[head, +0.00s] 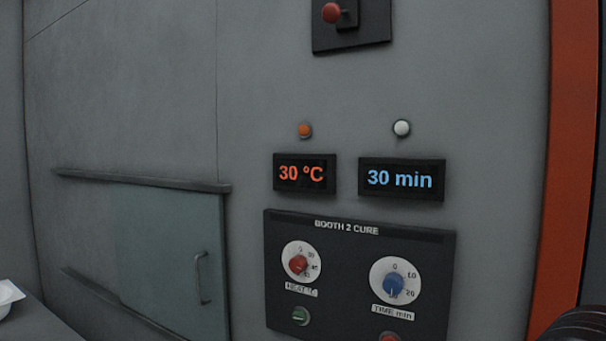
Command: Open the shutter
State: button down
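The shutter (160,262) is a grey-green sliding panel low on the left part of the grey wall. It sits between an upper rail (140,181) and a lower rail (95,299). A dark vertical bar handle (202,278) is on its right side. The panel's right edge lies near the right end of the upper rail. Its bottom right part runs out of the frame. My gripper is not in view, and nothing touches the handle.
Right of the shutter is a black "BOOTH 2 CURE" panel (345,275) with a red knob, a blue knob and buttons. Displays above it read 30 °C (304,174) and 30 min (401,179). A red lever (333,13) is at the top. An orange post (573,130) stands right.

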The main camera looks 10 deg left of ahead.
aim_at(169, 250)
jog(key=u, duration=1.25)
